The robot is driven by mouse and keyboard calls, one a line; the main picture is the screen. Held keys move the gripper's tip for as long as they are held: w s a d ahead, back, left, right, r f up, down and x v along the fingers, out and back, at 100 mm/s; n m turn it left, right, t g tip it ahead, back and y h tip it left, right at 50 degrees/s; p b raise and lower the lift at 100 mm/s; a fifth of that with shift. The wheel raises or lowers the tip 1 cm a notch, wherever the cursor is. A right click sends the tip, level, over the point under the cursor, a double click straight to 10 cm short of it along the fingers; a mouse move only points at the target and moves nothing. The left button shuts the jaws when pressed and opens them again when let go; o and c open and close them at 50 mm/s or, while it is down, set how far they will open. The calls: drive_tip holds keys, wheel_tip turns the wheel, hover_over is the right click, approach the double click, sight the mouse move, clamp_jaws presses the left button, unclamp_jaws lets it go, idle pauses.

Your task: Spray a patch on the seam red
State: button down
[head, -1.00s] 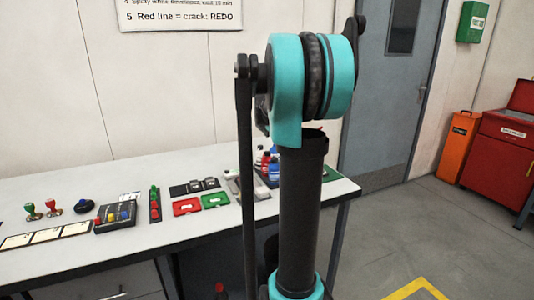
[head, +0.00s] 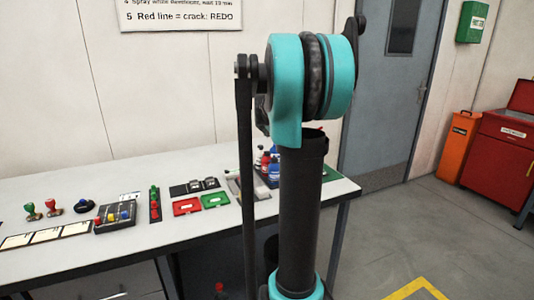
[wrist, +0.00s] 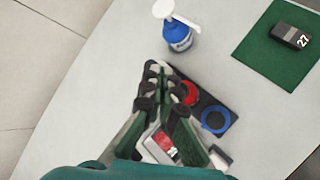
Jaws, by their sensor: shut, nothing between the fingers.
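In the wrist view my gripper (wrist: 154,70) is shut, its fingertips together over the bench. A blue bottle with a white spray head (wrist: 178,36) stands upright beyond the tips, apart from them. A black holder (wrist: 217,100) with a red ring (wrist: 190,93) and a blue ring (wrist: 215,120) lies just right of the fingers. A dark block marked 27 (wrist: 288,36) rests on a green mat (wrist: 262,52) at upper right. A pale box with a red label (wrist: 163,146) shows between the finger linkages. My arm hides part of the bench's right end in the head view. I cannot make out a seam.
The grey-topped bench (head: 130,245) carries red and green trays (head: 186,206), stamps (head: 42,209) and a button box (head: 116,216). An orange bin (head: 459,148) and red cabinet (head: 507,150) stand at right.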

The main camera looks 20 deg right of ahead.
wheel_tip(320, 180, up, 4)
drive_tip(key=shift+f, duration=0.1)
idle(0.4)
drive_tip(key=shift+f, duration=4.4)
drive_tip(key=shift+f, duration=0.2)
drive_tip(key=shift+f, duration=0.2)
